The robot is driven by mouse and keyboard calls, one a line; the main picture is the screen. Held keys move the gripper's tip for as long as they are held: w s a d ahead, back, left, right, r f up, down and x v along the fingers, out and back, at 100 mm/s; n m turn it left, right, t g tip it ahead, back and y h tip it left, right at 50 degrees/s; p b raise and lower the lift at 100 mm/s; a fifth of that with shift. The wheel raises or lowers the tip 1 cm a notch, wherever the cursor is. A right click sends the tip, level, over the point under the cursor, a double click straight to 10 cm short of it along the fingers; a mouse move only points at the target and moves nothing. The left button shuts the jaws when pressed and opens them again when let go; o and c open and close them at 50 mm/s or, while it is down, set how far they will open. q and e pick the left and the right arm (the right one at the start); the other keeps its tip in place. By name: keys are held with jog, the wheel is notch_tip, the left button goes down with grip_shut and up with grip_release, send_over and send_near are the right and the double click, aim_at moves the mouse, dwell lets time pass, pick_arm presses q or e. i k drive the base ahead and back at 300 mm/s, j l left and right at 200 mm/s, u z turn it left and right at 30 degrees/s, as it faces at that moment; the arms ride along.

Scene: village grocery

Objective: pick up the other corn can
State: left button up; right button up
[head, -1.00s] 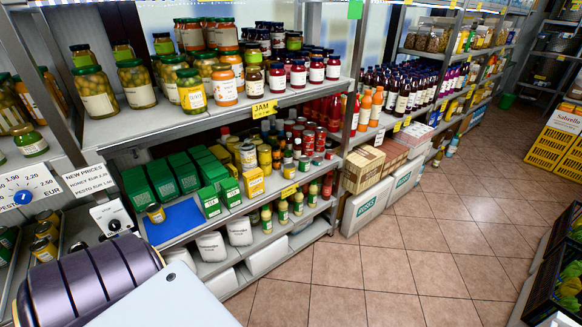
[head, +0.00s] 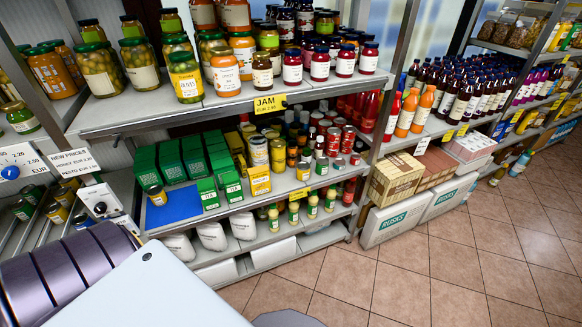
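Neither of my grippers is in the head view. Yellow cans that look like corn cans (head: 258,152) stand among other tins on the middle shelf, below the JAM label. Another small yellow can with a dark label (head: 157,195) stands on the left part of a blue mat (head: 178,208) on the same shelf. The labels are too small to read, so I cannot tell for sure which cans are corn. Cans farther back are partly hidden.
Jars crowd the upper shelf (head: 150,112), which overhangs the middle one. Rusks boxes (head: 393,221) stand right of the rack.

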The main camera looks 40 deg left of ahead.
aim_at(303, 169)
jog(key=i+l+u, duration=1.05)
jog(key=l+u, duration=0.35)
